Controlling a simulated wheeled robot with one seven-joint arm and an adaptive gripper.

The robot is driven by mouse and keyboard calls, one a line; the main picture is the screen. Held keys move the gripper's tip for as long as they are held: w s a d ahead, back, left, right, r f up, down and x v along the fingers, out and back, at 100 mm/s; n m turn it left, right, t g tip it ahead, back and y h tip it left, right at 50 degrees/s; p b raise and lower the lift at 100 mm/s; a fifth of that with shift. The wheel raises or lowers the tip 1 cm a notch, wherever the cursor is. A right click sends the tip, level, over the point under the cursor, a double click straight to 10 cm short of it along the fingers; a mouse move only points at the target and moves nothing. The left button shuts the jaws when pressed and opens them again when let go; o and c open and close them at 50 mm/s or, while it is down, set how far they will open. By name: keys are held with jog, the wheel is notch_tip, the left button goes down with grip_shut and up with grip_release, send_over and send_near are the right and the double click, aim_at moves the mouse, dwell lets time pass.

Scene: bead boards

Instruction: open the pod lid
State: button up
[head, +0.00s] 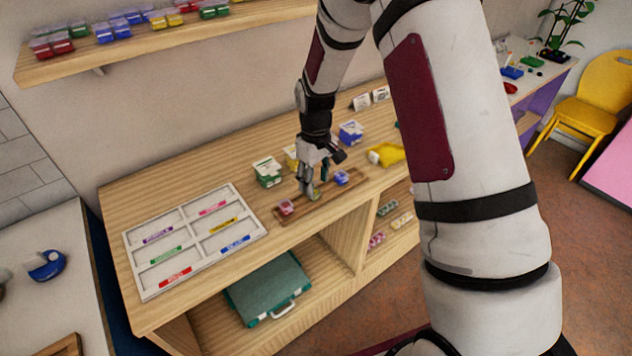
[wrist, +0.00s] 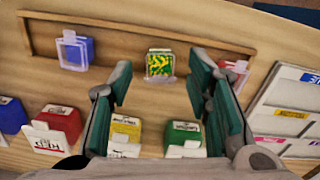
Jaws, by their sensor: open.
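A small pod with green and yellow contents (wrist: 160,64) sits in the middle of a shallow wooden tray (wrist: 215,48). A pale clear edge shows along its near side; I cannot tell how its lid sits. My gripper (wrist: 164,80) is open, its fingers on either side of the pod in the wrist view, with gaps on both sides and no visible contact. In the head view my gripper (head: 309,187) is over the tray and largely hides this pod. A blue pod (wrist: 74,52) and a red pod (wrist: 234,72) sit toward the tray's two ends.
Yellow (wrist: 124,132), green (wrist: 184,136) and red (wrist: 62,122) labelled boxes stand in a row beside the tray. A white sorting tray with coloured labels (head: 190,205) lies left on the wooden top.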

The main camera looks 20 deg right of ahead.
jog(key=shift+f, duration=0.55)
grip_shut()
